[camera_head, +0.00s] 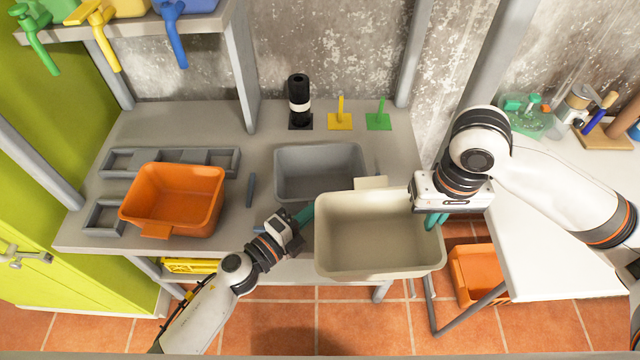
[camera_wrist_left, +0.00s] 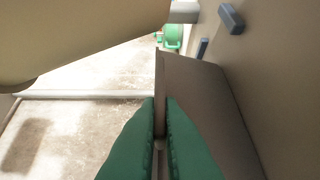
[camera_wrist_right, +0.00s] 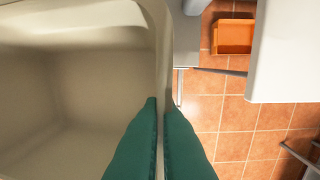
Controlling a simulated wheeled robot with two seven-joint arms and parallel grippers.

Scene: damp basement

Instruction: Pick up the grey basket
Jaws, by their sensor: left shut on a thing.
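The grey basket (camera_head: 290,185) stands upright and empty on the grey workbench, its near right part hidden by a beige basket (camera_head: 335,265). My left gripper (camera_head: 304,214) is at the grey basket's near left corner. In the left wrist view its green fingers (camera_wrist_left: 160,125) are shut on the grey basket's wall (camera_wrist_left: 205,95). My right gripper (camera_head: 434,220) is at the beige basket's right side. In the right wrist view its fingers (camera_wrist_right: 164,125) are closed on the rim of the beige basket (camera_wrist_right: 90,90), which overhangs the bench's front edge.
An orange basket (camera_head: 148,218) stands on the workbench (camera_head: 245,240) at left, by grey trays. A black bottle (camera_head: 298,90) and yellow and green stands (camera_head: 340,121) are at the back. A white table (camera_head: 560,240) is at right, with another orange basket (camera_head: 462,285) beside it, lower down.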

